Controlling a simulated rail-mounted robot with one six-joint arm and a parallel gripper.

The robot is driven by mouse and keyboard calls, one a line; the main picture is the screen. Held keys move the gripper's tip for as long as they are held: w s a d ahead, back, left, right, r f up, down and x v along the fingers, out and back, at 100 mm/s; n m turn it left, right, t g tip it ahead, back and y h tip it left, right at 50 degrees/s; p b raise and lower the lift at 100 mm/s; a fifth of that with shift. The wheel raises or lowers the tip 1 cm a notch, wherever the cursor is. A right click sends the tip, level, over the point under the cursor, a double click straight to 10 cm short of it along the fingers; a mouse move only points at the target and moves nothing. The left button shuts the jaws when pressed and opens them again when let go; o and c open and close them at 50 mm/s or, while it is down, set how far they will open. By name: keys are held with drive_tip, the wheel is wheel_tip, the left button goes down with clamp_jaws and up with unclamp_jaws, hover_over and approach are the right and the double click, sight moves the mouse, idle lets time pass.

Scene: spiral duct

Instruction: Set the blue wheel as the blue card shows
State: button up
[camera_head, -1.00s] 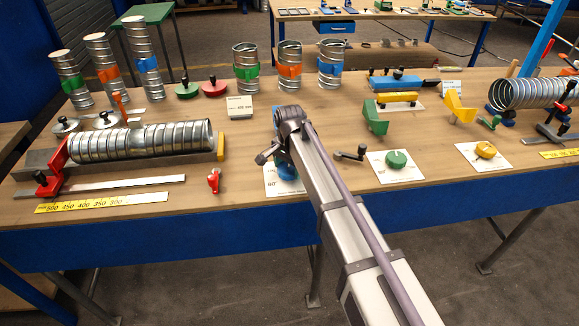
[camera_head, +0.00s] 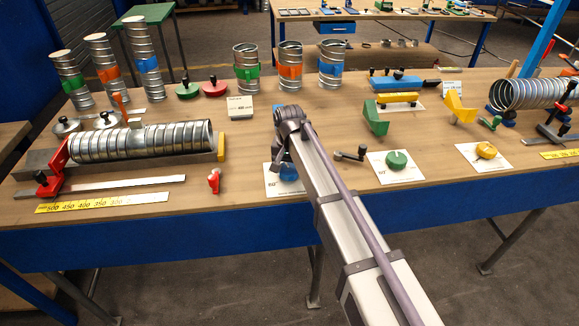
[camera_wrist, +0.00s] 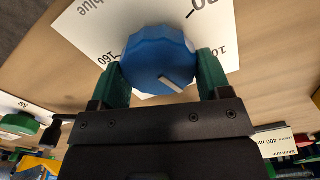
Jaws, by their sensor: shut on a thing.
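The blue wheel (camera_wrist: 158,58) sits on its white card (camera_wrist: 90,28) in the wrist view. A pale pointer line shows on the wheel's face, slanting toward the lower right. The card shows "blue", "160" and other partly hidden numbers. My gripper (camera_wrist: 165,75) has a green finger on either side of the wheel and is shut on it. In the head view, the blue wheel (camera_head: 288,173) and its card (camera_head: 283,190) are partly hidden by my arm, and my gripper's fingers are hidden. I cannot make out a separate blue instruction card.
A green wheel (camera_head: 397,159) and a yellow wheel (camera_head: 486,150) sit on white cards to the right. A dark crank (camera_head: 350,154) lies nearby. A spiral duct (camera_head: 140,141) lies at left, with a red clip (camera_head: 214,181) before it.

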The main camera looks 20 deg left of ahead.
sight(288, 167)
drive_tip(key=n, duration=0.4)
drive_tip(key=shift+a+n, duration=0.1)
drive_tip(key=shift+n, duration=0.2)
drive_tip(key=shift+s+n, duration=0.1)
drive_tip(key=shift+n, duration=1.6)
drive_tip(key=o, duration=0.9)
wheel_tip(288, 167, up, 11)
drive_tip(key=p, duration=1)
drive_tip(key=shift+f+p, duration=0.1)
drive_tip(key=shift+p, duration=0.3)
